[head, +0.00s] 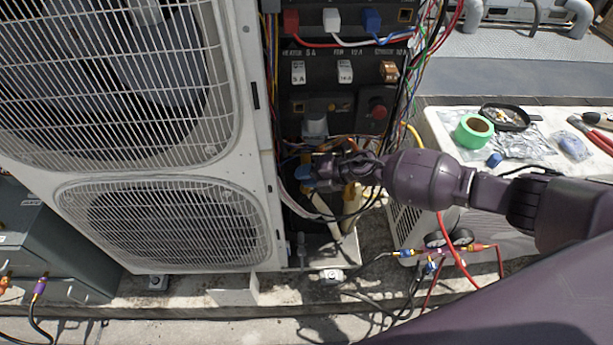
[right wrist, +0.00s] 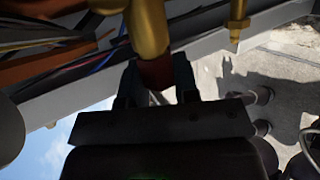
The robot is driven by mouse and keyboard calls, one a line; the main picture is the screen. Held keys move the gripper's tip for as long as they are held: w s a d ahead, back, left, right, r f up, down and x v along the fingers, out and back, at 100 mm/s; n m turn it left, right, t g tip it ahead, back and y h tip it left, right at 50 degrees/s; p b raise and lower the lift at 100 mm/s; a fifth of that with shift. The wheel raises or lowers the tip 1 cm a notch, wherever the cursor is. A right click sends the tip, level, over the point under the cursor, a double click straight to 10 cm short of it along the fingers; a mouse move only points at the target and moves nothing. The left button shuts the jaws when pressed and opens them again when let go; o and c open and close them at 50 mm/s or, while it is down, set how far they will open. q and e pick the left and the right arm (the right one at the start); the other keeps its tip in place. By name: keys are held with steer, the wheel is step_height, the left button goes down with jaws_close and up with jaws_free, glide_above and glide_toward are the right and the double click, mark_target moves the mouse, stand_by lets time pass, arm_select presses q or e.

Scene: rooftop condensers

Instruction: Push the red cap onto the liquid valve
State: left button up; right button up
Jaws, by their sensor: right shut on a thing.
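My right gripper (head: 318,172) reaches from the right into the open service bay of the condenser. In the right wrist view, its two fingers are shut on the dark red cap (right wrist: 155,73). The cap's far end meets the brass liquid valve (right wrist: 148,30), in line with it; how far it sits over the end cannot be told. In the head view the red cap is hidden by the gripper and the dark bay. My left gripper is not in view.
The condenser (head: 252,200) with fan grilles stands left. Wires and hoses crowd the bay. A second brass fitting (right wrist: 238,25) is near the cap. On the white unit at right lie green tape (head: 473,131), a black dish (head: 506,117) and red-handled pliers (head: 598,138). Gauges (head: 448,238) lie below.

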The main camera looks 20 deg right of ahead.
steer(key=shift+w+d, duration=0.15)
steer(key=shift+w, duration=0.2)
stand_by(0.3)
steer(key=o, duration=1.1)
steer(key=shift+c, duration=0.2)
steer(key=shift+s+d+r, duration=0.1)
steer(key=shift+d+r, duration=0.05)
steer(key=shift+d, duration=0.05)
steer(key=s+d, duration=0.7)
steer(key=d, duration=0.3)
steer(key=shift+d+r, duration=0.15)
steer(key=shift+d, duration=0.1)
